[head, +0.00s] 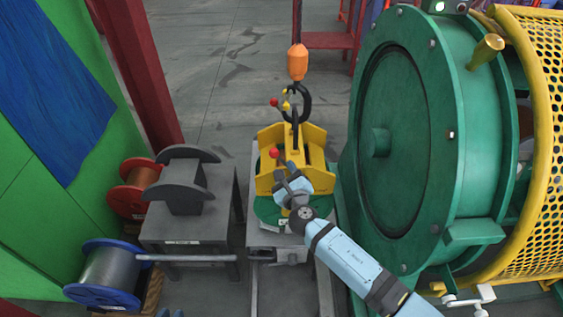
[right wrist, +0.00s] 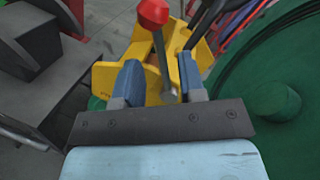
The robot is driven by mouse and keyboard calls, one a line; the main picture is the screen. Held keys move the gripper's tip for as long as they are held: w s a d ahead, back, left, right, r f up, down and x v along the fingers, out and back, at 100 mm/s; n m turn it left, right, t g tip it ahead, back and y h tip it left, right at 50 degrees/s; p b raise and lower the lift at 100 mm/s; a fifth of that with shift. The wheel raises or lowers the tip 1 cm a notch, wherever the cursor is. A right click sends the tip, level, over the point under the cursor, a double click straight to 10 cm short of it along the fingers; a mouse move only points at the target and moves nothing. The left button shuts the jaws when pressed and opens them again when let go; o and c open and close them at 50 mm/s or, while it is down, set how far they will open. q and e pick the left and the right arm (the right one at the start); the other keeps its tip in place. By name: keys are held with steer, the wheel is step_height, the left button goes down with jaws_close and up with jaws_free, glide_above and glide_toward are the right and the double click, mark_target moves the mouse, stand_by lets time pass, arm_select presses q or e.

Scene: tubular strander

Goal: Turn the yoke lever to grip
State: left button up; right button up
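The yellow yoke (head: 313,158) hangs from or stands under a black hook (head: 304,102) on a green round base. A lever with a red ball knob (head: 274,153) rises at the yoke's near side. In the right wrist view the red knob (right wrist: 153,13) tops a thin grey rod. My right gripper (head: 287,172) is at the lever. Its blue fingers (right wrist: 158,82) are apart, with the rod seen between them; contact is not clear. My left gripper (head: 169,313) barely shows at the bottom edge, two tips apart and nothing visible between them.
A large green drum (head: 400,140) with a yellow mesh guard (head: 545,120) stands close on the right. A grey bench (head: 195,220) with a dark cradle (head: 182,180) is on the left, beside red and blue-flanged spools. An orange hoist block (head: 297,62) hangs above the yoke.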

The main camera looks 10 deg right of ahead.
mark_target(282, 162)
steer(key=shift+w+b, duration=0.35)
steer(key=shift+w, duration=2)
jaws_close()
